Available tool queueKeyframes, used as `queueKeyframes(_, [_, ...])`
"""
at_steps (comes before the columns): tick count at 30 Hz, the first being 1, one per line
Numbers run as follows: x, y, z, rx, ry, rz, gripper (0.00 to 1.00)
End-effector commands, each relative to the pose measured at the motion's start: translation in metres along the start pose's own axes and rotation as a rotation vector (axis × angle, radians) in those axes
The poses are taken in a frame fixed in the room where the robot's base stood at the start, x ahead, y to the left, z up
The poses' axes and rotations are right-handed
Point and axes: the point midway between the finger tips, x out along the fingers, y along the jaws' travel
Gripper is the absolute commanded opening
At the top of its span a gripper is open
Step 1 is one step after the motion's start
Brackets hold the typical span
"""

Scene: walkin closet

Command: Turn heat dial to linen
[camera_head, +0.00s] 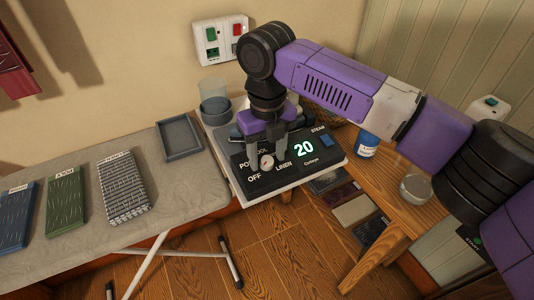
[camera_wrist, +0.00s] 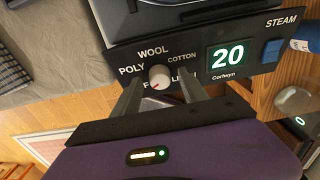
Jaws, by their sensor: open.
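The heat dial (camera_wrist: 160,75) is a small round whitish knob on the black panel (camera_wrist: 262,68) of the iron's station. Its red mark sits at the lower left, toward the partly hidden OFF label. WOOL, POLY and COTTON are readable around it; LINEN (camera_wrist: 184,79) is partly covered by a finger. The dial also shows in the head view (camera_head: 267,162), just below my gripper (camera_head: 272,150). In the wrist view my gripper (camera_wrist: 160,84) is open, one finger on each side of the dial. I cannot tell whether either touches it.
The green display (camera_head: 304,149) reads 20, beside a blue STEAM button (camera_head: 325,140). The ironing board (camera_head: 185,185) at left bears folded cloths (camera_head: 122,187) and a grey tray (camera_head: 180,138). A blue jar (camera_head: 367,145) and a glass jar (camera_head: 416,188) stand on the wooden table at right.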

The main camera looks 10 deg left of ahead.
Motion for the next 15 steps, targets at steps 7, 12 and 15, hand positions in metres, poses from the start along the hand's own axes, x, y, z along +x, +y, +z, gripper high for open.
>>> queueKeyframes(7, [0.0009,0.0,0.0,0.0,0.0,0.0,0.49])
queueKeyframes(12, [0.0008,0.0001,0.0,0.0,0.0,0.0,0.16])
queueKeyframes(15, [0.0007,0.0001,0.0001,0.0,0.0,0.0,0.0])
